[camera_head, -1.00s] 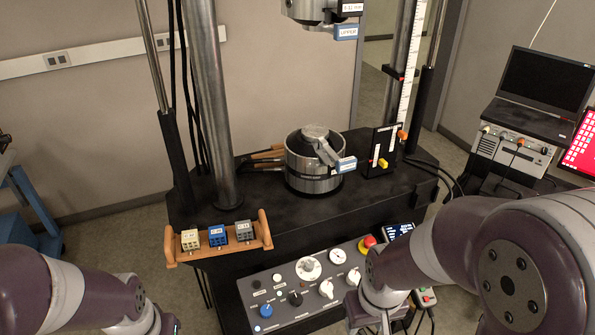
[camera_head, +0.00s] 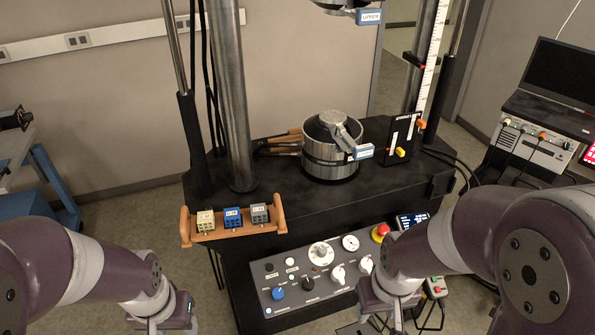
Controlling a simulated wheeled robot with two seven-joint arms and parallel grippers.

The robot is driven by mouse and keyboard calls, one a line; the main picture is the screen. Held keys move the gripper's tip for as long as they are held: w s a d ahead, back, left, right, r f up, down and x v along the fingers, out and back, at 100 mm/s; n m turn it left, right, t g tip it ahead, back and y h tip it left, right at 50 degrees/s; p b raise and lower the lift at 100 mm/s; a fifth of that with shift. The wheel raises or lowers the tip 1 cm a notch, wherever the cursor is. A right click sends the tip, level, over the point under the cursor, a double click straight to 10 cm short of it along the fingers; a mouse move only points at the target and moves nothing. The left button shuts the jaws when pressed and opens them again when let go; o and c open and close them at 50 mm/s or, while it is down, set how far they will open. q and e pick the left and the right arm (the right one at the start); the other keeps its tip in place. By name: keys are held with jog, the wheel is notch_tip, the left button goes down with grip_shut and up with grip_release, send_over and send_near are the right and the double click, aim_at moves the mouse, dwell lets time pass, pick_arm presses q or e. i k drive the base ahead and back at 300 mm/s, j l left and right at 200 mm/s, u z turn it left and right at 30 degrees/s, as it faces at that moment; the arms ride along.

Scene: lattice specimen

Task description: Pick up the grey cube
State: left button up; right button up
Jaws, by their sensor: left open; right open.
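The grey cube (camera_head: 260,214) sits at the right end of a wooden tray (camera_head: 232,237) on the left front edge of the black machine table. A blue cube (camera_head: 233,217) and a cream cube (camera_head: 206,220) stand beside it to its left. My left gripper (camera_head: 170,324) is at the bottom edge, below and left of the tray, partly cut off by the frame.
A metal cylinder (camera_head: 331,160) with a clamp stands on the black table (camera_head: 285,195). A steel column (camera_head: 231,100) rises behind the tray. The control panel (camera_head: 318,270) with knobs and a red button (camera_head: 380,232) juts out below. The space in front of the tray looks clear.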

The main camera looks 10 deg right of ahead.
aim_at(258, 211)
jog(key=k+z, duration=0.2)
jog(key=z, duration=0.2)
jog(key=k+l+z, duration=0.1)
jog(key=k+z, duration=0.25)
jog(key=k+l+z, duration=0.1)
jog(key=z, duration=0.3)
jog(key=i+j+z, duration=0.25)
jog(key=j, duration=0.75)
jog(key=i+j+z, duration=0.2)
jog(key=j, duration=0.8)
jog(key=j+z, duration=0.25)
jog(key=j, duration=0.75)
